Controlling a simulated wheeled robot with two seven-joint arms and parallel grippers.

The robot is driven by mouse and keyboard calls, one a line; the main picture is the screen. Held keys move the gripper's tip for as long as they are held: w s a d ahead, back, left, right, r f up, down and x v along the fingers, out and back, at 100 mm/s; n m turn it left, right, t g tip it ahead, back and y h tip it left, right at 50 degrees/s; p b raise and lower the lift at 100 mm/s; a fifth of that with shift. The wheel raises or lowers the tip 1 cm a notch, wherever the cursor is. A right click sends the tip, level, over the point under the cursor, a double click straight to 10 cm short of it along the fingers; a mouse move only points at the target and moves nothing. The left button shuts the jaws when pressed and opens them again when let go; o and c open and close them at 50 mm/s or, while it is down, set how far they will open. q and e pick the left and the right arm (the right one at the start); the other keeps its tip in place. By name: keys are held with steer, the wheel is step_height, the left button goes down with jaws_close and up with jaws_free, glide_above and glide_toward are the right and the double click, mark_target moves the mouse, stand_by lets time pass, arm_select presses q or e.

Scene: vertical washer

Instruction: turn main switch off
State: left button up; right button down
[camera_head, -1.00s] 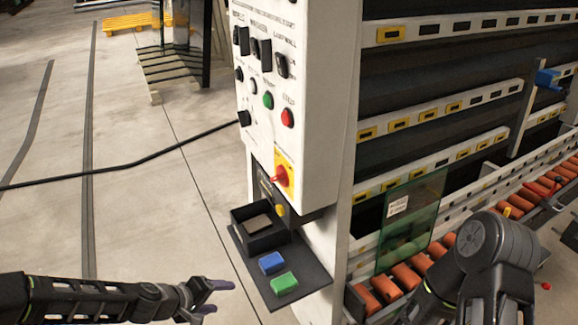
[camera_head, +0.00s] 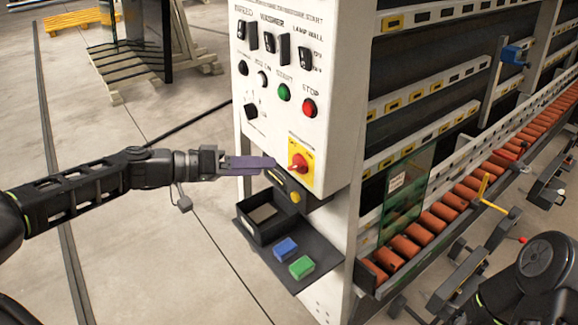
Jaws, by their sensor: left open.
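The main switch (camera_head: 299,162) is a red rotary knob on a yellow plate, low on the white control panel (camera_head: 272,122). My left gripper (camera_head: 262,165) reaches in from the left at about the knob's height. Its purple fingers point right, and their tips are close to the panel's lower left edge, left of the knob. It holds nothing that I can see. The fingers overlap in this view, so the gap between them hardly shows. My right arm shows at the lower right; its gripper is out of frame.
Above the switch are a green button (camera_head: 284,92), a red stop button (camera_head: 309,108) and several black switches. Below, a shelf (camera_head: 322,262) carries a black box (camera_head: 243,222), a blue block (camera_head: 285,249) and a green block (camera_head: 302,267). Rollers run along the right.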

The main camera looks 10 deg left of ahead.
mark_target(291, 167)
arm_select(q)
steer(key=p+x, duration=0.1)
steer(key=x, duration=0.7)
steer(key=shift+a, duration=0.1)
steer(key=shift+c, duration=0.6)
steer(key=c, duration=1.2)
steer(key=shift+c, duration=0.2)
